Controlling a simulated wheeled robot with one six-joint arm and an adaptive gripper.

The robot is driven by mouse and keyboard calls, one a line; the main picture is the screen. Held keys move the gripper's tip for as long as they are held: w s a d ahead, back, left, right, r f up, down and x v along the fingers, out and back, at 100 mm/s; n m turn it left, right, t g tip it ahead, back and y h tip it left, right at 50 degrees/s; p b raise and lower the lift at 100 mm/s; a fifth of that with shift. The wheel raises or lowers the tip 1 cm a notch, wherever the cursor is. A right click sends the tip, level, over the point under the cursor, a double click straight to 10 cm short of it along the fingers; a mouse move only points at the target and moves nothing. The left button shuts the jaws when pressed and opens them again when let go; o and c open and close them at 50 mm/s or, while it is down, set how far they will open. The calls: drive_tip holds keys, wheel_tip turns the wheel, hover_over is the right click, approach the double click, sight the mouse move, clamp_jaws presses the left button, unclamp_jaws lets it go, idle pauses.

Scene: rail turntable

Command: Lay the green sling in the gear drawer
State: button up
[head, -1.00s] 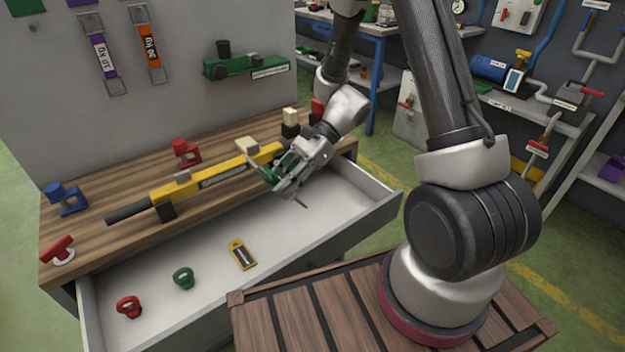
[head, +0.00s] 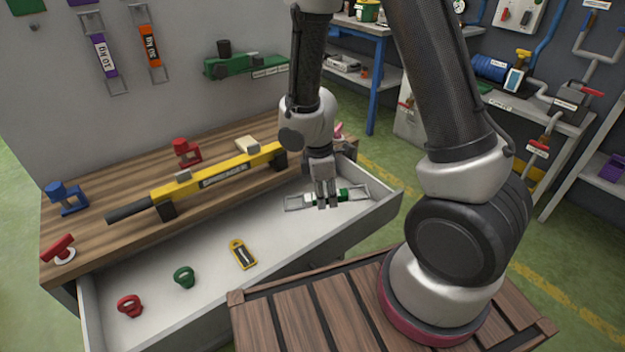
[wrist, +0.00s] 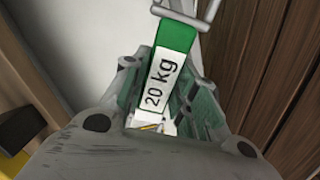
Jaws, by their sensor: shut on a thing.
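The green sling (head: 342,195) has a white label and a metal loop at each end. In the head view it lies level, stretched left to right, over the right part of the open gear drawer (head: 215,235). My gripper (head: 327,203) points straight down and is shut on the sling's middle. Whether the sling touches the drawer floor I cannot tell. In the wrist view the sling (wrist: 177,40) shows its "20 kg" label between my fingers, with one metal loop at the top.
In the drawer lie a red eye bolt (head: 130,306), a green eye bolt (head: 184,277) and a yellow-black tag-like item (head: 243,254). A yellow bar (head: 225,172) rests on the wooden bench top behind. A slatted wooden surface (head: 330,310) is in front. The drawer's middle is mostly clear.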

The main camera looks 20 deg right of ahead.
sight(313, 226)
drive_tip(key=w+a+n+y, duration=0.2)
drive_tip(key=w+n, duration=0.4)
drive_tip(key=shift+s+d+f, duration=0.1)
drive_tip(key=shift+f, duration=3.65)
drive_tip(key=shift+s+d+f, duration=0.1)
drive_tip(key=shift+f, duration=3.6)
drive_tip(key=o, duration=1.1)
drive_tip(key=shift+o, duration=0.3)
drive_tip(key=o, duration=0.6)
drive_tip(key=shift+c, duration=0.2)
